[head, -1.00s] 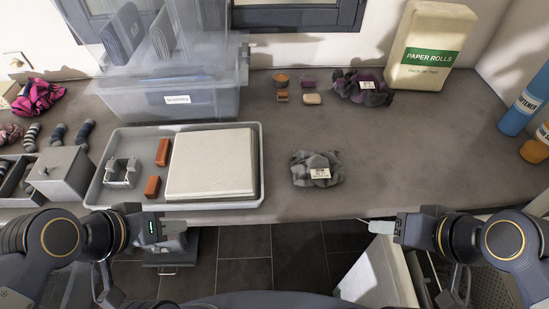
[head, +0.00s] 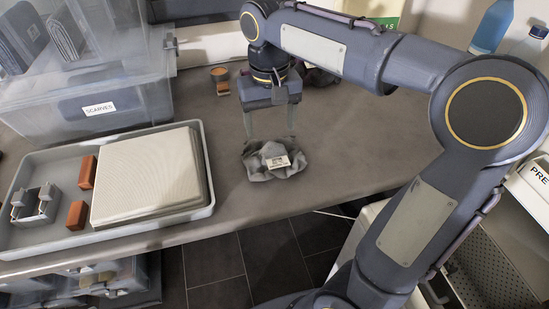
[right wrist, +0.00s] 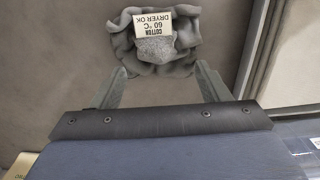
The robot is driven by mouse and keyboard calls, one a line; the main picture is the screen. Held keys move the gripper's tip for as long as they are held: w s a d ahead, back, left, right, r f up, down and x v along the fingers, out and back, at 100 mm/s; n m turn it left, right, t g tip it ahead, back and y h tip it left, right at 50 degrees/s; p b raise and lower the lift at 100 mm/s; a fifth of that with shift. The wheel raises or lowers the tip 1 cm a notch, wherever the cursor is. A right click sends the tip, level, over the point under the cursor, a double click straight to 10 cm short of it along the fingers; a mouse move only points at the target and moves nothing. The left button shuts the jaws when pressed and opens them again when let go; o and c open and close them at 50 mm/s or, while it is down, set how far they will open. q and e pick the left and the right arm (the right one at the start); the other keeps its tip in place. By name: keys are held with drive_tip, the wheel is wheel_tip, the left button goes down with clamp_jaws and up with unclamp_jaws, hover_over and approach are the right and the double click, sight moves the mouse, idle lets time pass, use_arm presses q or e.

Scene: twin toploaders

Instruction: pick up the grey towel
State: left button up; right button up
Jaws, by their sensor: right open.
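The grey towel (head: 260,166) lies crumpled on the grey counter near its front edge, with a white label on top. In the right wrist view the towel (right wrist: 154,50) shows at the top, its label reading "COTTON 60 °C DRYER OK". My right gripper (head: 270,136) is open and points down just behind the towel in the head view. In the right wrist view my right gripper's fingers (right wrist: 162,72) stand apart at the towel's near side, with nothing held. Whether they touch the cloth cannot be told. My left gripper is out of view.
A grey tray (head: 208,190) left of the towel holds a pale folded stack (head: 150,175), orange-brown blocks and a grey clip-like item. A clear bin (head: 120,98) labelled "SCARVES" stands behind it. Counter right of the towel is clear.

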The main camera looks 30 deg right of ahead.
sight(274, 142)
drive_tip(key=f, duration=0.4)
drive_tip(key=shift+s+d+f, duration=0.1)
drive_tip(key=shift+d+f, duration=0.2)
drive_tip(key=c, duration=1.5)
